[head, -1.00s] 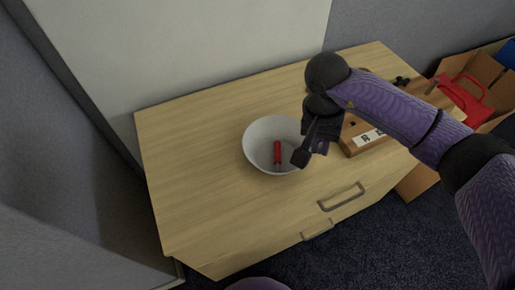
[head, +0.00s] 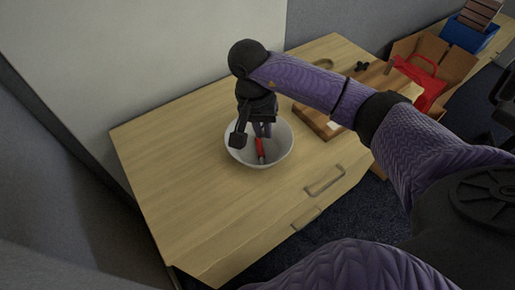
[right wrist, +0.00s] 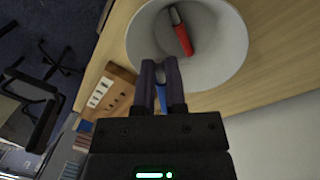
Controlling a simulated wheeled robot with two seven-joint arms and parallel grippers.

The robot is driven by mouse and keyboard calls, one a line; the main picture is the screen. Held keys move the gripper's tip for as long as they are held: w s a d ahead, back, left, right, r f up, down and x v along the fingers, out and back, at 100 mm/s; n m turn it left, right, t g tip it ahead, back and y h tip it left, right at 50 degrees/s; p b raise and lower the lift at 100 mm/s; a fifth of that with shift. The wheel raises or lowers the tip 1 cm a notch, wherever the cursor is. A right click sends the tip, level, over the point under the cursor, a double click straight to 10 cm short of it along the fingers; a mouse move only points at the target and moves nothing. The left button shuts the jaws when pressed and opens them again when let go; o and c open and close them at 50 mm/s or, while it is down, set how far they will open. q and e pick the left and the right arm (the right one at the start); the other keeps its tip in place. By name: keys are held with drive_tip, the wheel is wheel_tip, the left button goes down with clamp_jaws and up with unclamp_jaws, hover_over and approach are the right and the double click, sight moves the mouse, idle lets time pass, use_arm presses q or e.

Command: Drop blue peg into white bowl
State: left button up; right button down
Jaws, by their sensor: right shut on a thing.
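The white bowl (head: 284,150) stands on the wooden cabinet top, and a red peg (head: 260,149) lies inside it. Both also show in the right wrist view, the bowl (right wrist: 225,60) at the top and the red peg (right wrist: 181,33) within it. My right gripper (head: 262,131) points down over the bowl. In the right wrist view its fingers (right wrist: 160,64) are shut on the blue peg (right wrist: 162,97), which is partly hidden between them. I cannot make out the blue peg in the head view. My left gripper is not in view.
A wooden pegboard (head: 318,122) lies right of the bowl, partly under my right arm. A cardboard box (head: 447,68) with a red bag (head: 425,85) stands beyond the cabinet's right end. The cabinet top (head: 175,170) left of the bowl is clear.

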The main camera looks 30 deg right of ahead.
drive_tip(key=shift+f, duration=0.15)
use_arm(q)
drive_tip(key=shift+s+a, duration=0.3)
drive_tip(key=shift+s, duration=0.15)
use_arm(e)
drive_tip(key=c, duration=0.6)
unclamp_jaws()
use_arm(q)
drive_tip(key=p, duration=0.1)
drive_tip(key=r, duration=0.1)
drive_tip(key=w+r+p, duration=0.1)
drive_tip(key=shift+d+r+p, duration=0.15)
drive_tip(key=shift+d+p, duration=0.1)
drive_tip(key=shift+p, duration=0.05)
use_arm(e)
wheel_tip(320, 180, up, 10)
drive_tip(key=w+a, duration=0.1)
drive_tip(key=shift+a, duration=0.1)
